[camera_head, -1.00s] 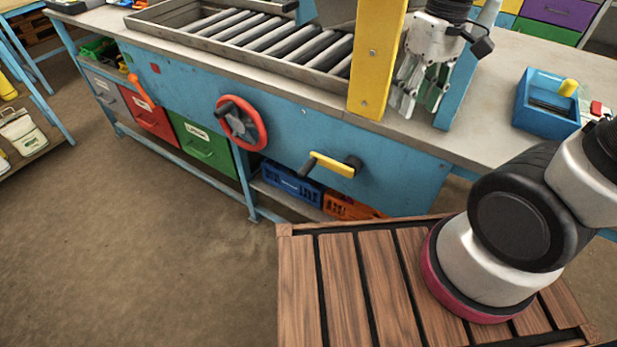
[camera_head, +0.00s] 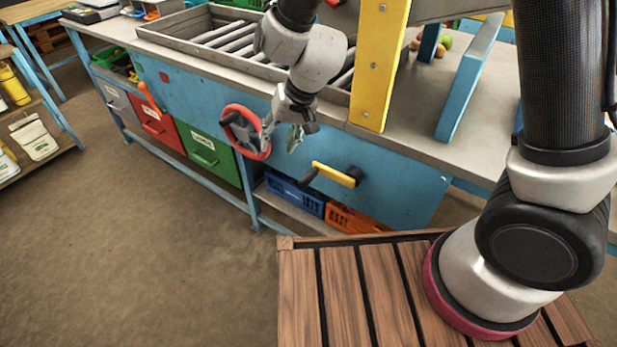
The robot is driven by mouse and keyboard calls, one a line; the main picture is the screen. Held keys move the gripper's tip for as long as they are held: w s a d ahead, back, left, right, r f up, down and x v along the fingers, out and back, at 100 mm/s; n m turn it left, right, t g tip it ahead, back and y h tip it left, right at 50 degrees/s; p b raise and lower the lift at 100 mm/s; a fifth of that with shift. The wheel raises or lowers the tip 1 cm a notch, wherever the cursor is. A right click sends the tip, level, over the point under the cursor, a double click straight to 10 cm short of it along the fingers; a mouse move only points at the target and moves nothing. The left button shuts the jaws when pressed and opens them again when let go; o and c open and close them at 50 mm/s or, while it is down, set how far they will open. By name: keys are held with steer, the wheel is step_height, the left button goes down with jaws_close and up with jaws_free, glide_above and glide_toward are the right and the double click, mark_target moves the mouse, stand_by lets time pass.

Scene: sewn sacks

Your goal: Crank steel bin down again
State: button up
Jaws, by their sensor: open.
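A yellow crank arm (camera_head: 335,173) with a black handle (camera_head: 308,178) sticks out from the blue front panel of the workbench. The handle points left. A red handwheel (camera_head: 246,131) is on the same panel, further left and a little higher. My gripper (camera_head: 281,134) is open and empty at the right side of the red wheel, up and left of the crank. It overlaps the wheel's rim in the picture; I cannot tell whether it touches. I cannot make out the steel bin with certainty.
A yellow post (camera_head: 380,65) and a blue upright (camera_head: 469,78) rise from the bench top (camera_head: 420,120). A roller bed (camera_head: 225,38) lies to the left. Blue (camera_head: 296,194) and orange (camera_head: 350,219) crates sit on the shelf below. The floor (camera_head: 140,250) at left is clear.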

steer(key=a+f+m+t, duration=0.2)
steer(key=a+f, duration=0.6)
steer(key=f, duration=0.2)
steer(key=m+t+h, duration=0.9)
steer(key=t+h, duration=0.1)
steer(key=h, duration=0.5)
glide_toward(317, 169)
steer(key=shift+s+a+f, duration=0.2)
steer(key=shift+a+f, duration=0.25)
steer(key=shift+f, duration=0.25)
steer(key=shift+w+d+r, duration=0.1)
steer(key=shift+w+d, duration=0.15)
steer(key=x, duration=0.6)
steer(key=shift+w+d+r, duration=0.1)
steer(key=shift+w+d, duration=0.1)
steer(key=shift+w, duration=0.15)
jaws_close()
